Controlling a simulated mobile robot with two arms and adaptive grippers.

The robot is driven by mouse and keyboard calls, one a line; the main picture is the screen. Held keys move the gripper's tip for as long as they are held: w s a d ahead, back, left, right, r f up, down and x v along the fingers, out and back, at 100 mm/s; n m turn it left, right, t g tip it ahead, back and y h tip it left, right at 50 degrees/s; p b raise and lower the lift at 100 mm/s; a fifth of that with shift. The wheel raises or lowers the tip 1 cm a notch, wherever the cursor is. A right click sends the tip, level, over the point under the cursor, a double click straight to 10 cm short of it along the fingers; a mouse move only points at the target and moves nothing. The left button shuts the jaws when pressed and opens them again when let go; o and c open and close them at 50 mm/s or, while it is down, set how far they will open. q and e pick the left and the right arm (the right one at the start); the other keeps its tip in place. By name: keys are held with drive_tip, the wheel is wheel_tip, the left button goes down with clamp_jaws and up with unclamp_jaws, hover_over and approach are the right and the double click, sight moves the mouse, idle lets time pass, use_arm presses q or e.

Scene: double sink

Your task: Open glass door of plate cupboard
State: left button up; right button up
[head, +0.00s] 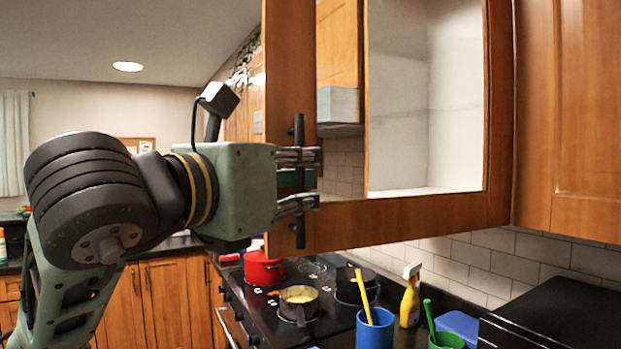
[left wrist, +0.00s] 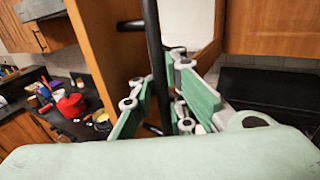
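The glass door (head: 400,212) of the wall cupboard has a wooden frame and stands partly open, hinged on its right side. Through its glass I see the empty-looking white cupboard interior (head: 425,100), and further left some wall tiles. A black vertical bar handle (head: 299,225) is on the door's left stile. My left gripper (head: 300,180) reaches in from the left with its fingers closed around the handle. In the left wrist view the handle (left wrist: 153,45) passes between the green finger pads (left wrist: 160,105). My right gripper is in neither view.
Below is a dark stove with a red pot (head: 262,268) and a saucepan (head: 298,302). A blue cup (head: 375,330), a yellow spray bottle (head: 410,302) and a green cup (head: 446,341) stand on the counter. Another closed wooden cupboard door (head: 570,110) is at the right.

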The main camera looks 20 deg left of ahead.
use_arm(q)
drive_tip(key=o, duration=0.5)
drive_tip(key=shift+s+a, duration=0.35)
drive_tip(key=shift+a, duration=0.15)
drive_tip(key=shift+w+d, duration=0.15)
drive_tip(key=shift+d, duration=0.15)
drive_tip(key=v, duration=1.2)
drive_tip(key=shift+a, duration=0.15)
